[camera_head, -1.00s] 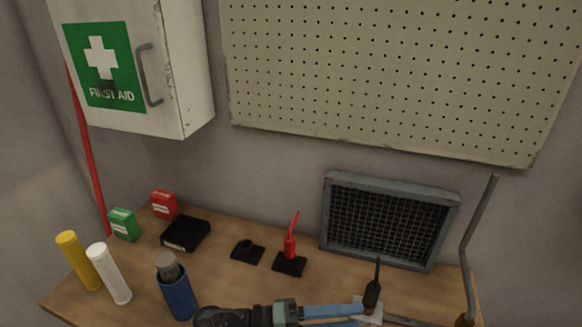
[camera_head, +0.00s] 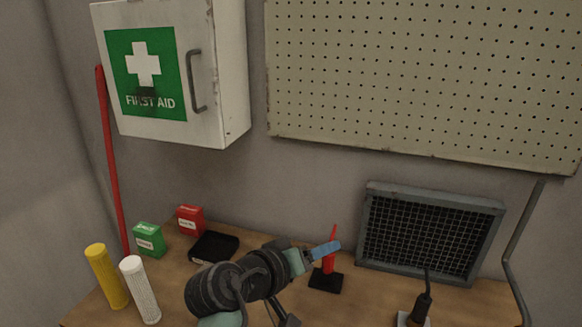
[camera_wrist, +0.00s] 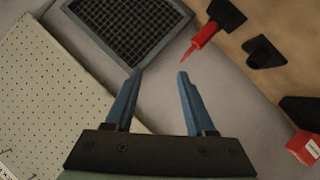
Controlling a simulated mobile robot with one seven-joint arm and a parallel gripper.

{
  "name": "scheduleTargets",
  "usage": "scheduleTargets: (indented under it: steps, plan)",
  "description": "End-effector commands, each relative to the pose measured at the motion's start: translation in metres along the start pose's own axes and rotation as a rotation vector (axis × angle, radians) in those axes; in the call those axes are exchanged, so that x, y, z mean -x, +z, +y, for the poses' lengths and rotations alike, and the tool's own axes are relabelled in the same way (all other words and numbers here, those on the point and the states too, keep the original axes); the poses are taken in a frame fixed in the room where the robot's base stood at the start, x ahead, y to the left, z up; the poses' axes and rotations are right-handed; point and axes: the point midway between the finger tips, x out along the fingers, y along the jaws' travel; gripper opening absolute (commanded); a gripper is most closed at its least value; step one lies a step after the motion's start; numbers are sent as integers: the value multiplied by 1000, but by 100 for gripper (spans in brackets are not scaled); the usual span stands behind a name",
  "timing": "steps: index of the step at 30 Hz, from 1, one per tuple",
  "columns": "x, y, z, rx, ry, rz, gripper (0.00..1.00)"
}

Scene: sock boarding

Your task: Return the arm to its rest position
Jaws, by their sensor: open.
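My gripper (camera_head: 326,249) is raised over the back of the workbench, its blue fingers in front of the red bottle (camera_head: 328,267) in the head view. In the wrist view the fingers (camera_wrist: 160,74) are spread apart with nothing between them. They point toward the wall and the mesh panel. The red bottle, with a thin nozzle, stands on a black base; it also shows in the wrist view (camera_wrist: 204,36), beyond the fingertips and apart from them. My dark arm covers the middle front of the bench.
A black thin-nozzled bottle (camera_head: 422,307) stands front right on a pale card. The framed mesh panel (camera_head: 428,235) leans on the wall. Yellow (camera_head: 107,277) and white (camera_head: 140,290) cylinders, green (camera_head: 149,239) and red (camera_head: 190,220) boxes and a black box (camera_head: 214,247) are left.

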Motion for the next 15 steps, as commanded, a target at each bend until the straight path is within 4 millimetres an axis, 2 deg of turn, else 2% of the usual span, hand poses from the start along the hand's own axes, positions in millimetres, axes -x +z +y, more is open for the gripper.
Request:
scheduleTargets:
  steps: [2, 4, 7, 9, 11, 15]
  plan:
    - [16, -37, 16, -137, -78, 172, 55]
    - [42, -71, 38, -250, -140, 337, 55]
    - [90, -111, 81, -403, -204, 585, 55]
    - [130, -128, 114, -494, -232, 752, 55]
    - [164, -136, 142, -563, -248, 887, 55]
    - [244, -135, 202, -692, -266, 1176, 55]
